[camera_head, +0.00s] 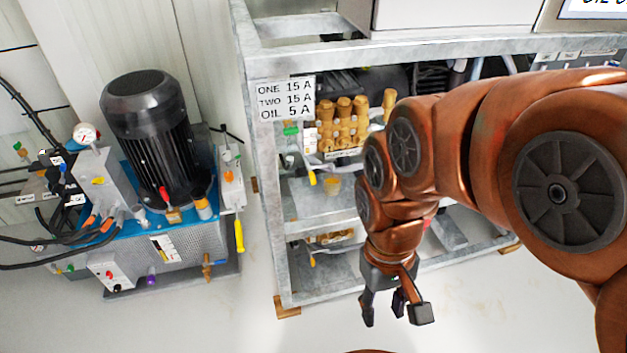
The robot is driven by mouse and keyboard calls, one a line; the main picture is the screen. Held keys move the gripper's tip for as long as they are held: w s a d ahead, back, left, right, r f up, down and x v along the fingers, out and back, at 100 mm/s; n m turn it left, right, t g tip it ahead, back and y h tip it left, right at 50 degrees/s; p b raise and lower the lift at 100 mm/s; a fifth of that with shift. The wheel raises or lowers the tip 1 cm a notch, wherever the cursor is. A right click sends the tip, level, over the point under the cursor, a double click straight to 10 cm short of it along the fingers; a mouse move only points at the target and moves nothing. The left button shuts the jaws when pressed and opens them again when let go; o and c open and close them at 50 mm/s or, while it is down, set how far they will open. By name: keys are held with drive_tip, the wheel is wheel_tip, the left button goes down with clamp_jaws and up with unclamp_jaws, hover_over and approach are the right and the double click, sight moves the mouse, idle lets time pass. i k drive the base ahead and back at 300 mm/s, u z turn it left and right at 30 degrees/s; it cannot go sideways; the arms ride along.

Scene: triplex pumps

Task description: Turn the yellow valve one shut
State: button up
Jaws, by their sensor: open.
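My gripper (394,312) hangs open and empty at the lower middle, in front of the lower part of the metal rack (262,180). Its fingers point down, and the floor shows beneath them. One yellow valve handle (311,178) is on the rack's upper level, below brass fittings, to the upper left of my gripper. A second yellow handle (312,261) is on the lower level, left of my gripper and apart from it. A longer yellow handle (239,236) hangs on the pump unit at left. I cannot tell which one is valve one. My arm hides the rack's right part.
The pump unit with a black motor (152,130) stands at left, with hoses and a gauge (86,133). A sign (285,99) is on the rack's upper left corner. Rack posts and shelf edges surround the handles there. Floor in front is clear.

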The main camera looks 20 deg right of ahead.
sight(312, 179)
drive_tip(key=z, duration=1.5)
drive_tip(key=k, duration=1)
drive_tip(key=u, duration=1.65)
drive_tip(key=i, duration=0.45)
